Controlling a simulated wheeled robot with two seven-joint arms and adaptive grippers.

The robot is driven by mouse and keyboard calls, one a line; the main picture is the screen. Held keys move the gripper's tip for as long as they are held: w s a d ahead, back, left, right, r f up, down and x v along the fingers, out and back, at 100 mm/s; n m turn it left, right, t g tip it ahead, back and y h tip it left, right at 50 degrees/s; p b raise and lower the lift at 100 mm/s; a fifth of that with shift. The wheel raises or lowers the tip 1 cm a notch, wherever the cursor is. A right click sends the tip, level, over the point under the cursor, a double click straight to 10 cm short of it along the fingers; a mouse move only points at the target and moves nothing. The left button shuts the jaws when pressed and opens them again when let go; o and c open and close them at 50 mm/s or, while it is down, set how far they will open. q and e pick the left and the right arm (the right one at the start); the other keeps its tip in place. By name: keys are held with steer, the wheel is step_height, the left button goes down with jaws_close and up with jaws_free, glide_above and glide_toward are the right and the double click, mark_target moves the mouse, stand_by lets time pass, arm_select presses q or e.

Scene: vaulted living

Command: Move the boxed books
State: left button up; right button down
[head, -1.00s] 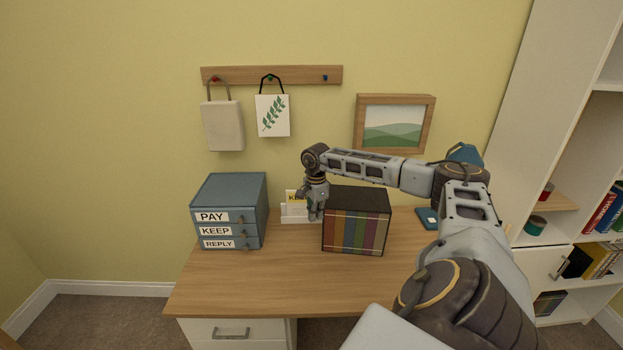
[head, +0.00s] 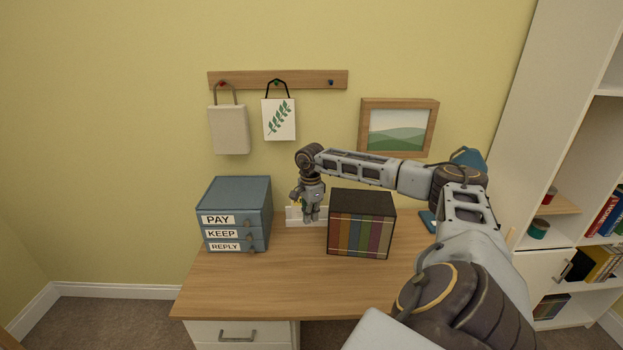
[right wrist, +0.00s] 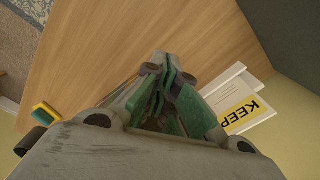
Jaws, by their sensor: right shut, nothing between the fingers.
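The boxed books (head: 361,234), a dark case with several coloured spines facing front, stand upright on the wooden desk (head: 255,280). My right gripper (head: 311,218) points down just left of the case, in front of the white letter holder (head: 292,214). It looks apart from the case. In the right wrist view its green-padded fingers (right wrist: 168,75) are closed together with nothing between them. I cannot make out the boxed books there. My left gripper is out of view.
A blue drawer unit (head: 234,213) labelled PAY, KEEP, REPLY stands on the left. Bags hang from a wall rail (head: 277,79). A framed picture (head: 398,127) hangs behind the case. White shelves (head: 515,120) stand at right. The desk's front is clear.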

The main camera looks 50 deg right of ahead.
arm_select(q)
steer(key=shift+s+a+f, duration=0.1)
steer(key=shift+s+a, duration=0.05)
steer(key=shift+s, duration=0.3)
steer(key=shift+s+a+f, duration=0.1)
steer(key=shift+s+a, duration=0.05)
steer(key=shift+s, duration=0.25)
arm_select(e)
step_height(320, 180, up, 8)
